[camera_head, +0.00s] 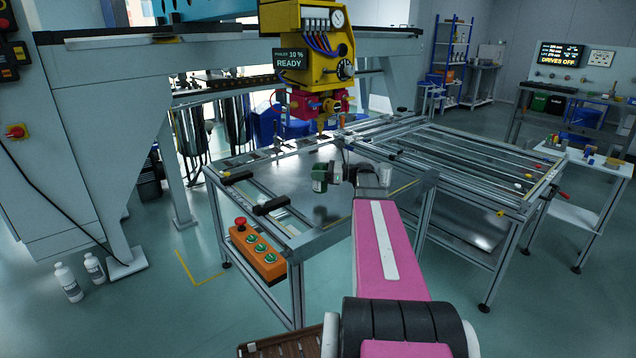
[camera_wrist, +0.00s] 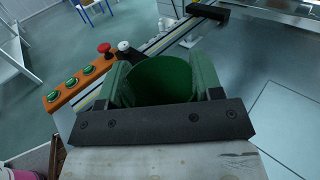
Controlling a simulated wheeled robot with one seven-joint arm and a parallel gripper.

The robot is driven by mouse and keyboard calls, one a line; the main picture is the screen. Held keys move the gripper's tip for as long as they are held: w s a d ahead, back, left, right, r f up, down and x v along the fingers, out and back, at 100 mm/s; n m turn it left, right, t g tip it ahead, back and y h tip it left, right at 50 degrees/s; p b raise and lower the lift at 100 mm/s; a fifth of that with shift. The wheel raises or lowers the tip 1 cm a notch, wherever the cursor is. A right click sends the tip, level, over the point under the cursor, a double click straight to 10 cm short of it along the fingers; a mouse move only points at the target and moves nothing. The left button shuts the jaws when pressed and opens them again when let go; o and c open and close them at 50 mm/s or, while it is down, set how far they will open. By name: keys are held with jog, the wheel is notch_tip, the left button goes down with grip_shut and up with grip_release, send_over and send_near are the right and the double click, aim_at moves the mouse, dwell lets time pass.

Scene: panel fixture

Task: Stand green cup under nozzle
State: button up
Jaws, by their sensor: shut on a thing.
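The green cup (camera_wrist: 160,78) shows its open mouth in the wrist view, between the two fingers of my gripper (camera_wrist: 162,84), which is shut on it. In the head view the cup (camera_head: 319,184) is small, at the front end of my gripper (camera_head: 326,173), over the metal table. I cannot tell how high it is above the table. The nozzle (camera_head: 321,126) points down under the red and yellow dispensing head (camera_head: 310,60). In the head view it appears farther up the picture than the cup, and the cup is apart from it.
The metal panel table (camera_head: 290,195) has rails and clamps along its edges. An orange button box (camera_head: 258,252) with a red stop knob hangs on its near left side. A rail frame (camera_head: 470,165) adjoins on the right. Two white bottles (camera_head: 68,282) stand on the floor.

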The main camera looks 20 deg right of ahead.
jog(key=shift+w+f, duration=0.1)
jog(key=shift+f, duration=2)
jog(key=o, duration=0.9)
jog(key=shift+f, duration=0.1)
jog(key=v, duration=1.2)
